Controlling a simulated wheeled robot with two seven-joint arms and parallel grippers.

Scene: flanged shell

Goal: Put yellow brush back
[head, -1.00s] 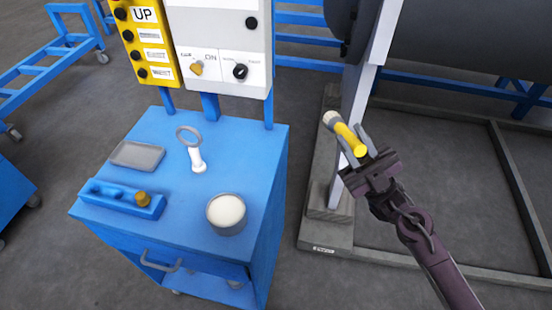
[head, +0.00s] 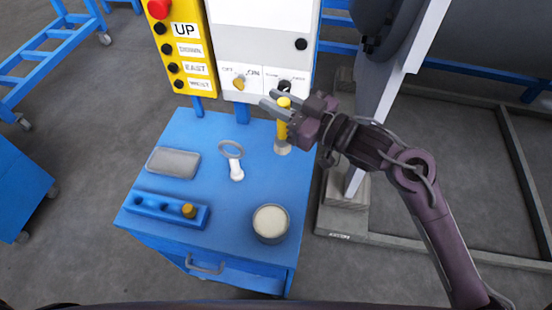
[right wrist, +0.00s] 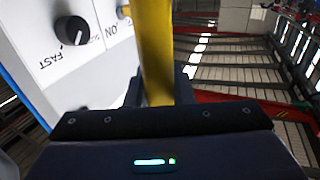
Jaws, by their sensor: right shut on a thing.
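The yellow brush (head: 282,131) hangs upright with its pale head down, over the back right part of the blue cart top (head: 205,135). I cannot tell whether the head touches the cart. My right gripper (head: 273,101) is shut on its yellow handle, which also shows in the right wrist view (right wrist: 154,50). A blue holder (head: 151,204) with round holes lies at the cart's front left. A brown-gold knobbed item (head: 189,211) stands in its right end. A grey cup (head: 271,230) with pale contents stands at the front right. My left gripper is not in view.
A grey tray (head: 173,162) lies at the cart's left. A control panel (head: 265,55) with knobs rises behind, close to my right gripper. The cart top between the magnifier and cup is clear.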

